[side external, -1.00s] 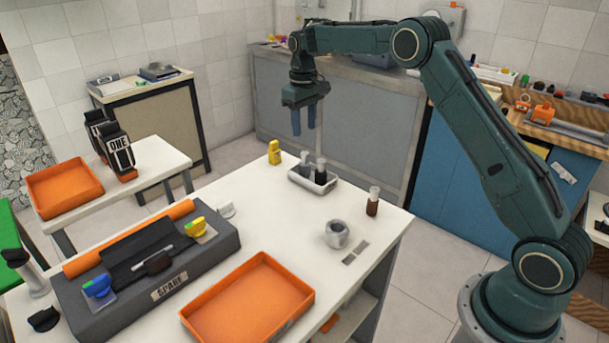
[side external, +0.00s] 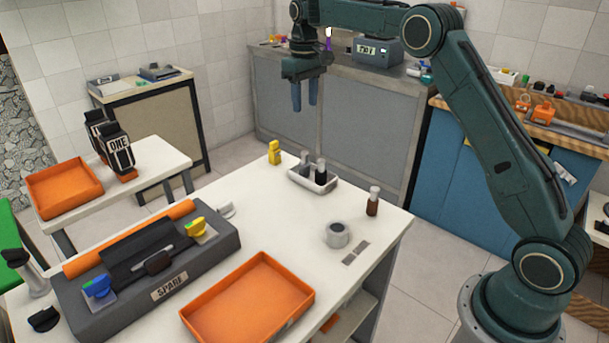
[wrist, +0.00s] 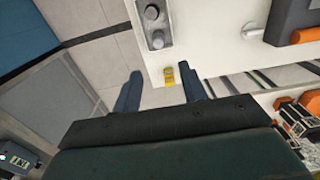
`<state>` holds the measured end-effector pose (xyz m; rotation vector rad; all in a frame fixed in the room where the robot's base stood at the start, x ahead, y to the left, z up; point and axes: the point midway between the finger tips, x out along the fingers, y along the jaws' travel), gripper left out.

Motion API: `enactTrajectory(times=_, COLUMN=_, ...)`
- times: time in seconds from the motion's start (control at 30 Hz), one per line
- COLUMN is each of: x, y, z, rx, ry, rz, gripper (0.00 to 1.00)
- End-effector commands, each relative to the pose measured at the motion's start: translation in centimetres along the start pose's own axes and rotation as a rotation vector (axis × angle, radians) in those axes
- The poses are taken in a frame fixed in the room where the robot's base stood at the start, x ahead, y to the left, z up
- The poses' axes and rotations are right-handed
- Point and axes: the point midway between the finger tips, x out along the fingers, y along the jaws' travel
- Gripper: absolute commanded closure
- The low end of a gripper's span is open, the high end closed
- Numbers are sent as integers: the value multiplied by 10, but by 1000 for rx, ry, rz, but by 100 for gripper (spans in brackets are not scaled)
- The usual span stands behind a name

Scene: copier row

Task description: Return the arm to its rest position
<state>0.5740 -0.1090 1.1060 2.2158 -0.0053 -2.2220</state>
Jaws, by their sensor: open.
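My gripper (side external: 304,97) is raised high above the far edge of the white table (side external: 270,233), with its two blue fingers pointing down. The fingers are apart and nothing is between them. In the wrist view my gripper (wrist: 163,88) shows both fingers spread, with the small yellow object (wrist: 169,77) seen well below, beyond the gap. In the side view that yellow object (side external: 274,153) stands on the table's far edge.
Grey cabinets (side external: 330,120) stand behind. The air around my gripper looks clear.

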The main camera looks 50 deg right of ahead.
Motion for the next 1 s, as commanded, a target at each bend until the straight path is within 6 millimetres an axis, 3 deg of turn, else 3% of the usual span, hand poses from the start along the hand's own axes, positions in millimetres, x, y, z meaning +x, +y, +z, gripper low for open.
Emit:
enactTrajectory(times=0.5, x=-76, y=-36, z=78, rx=-1, ry=118, rz=21, gripper=58)
enactTrajectory(times=1.0, x=-111, y=-69, z=182, rx=0, ry=241, rz=27, gripper=58)
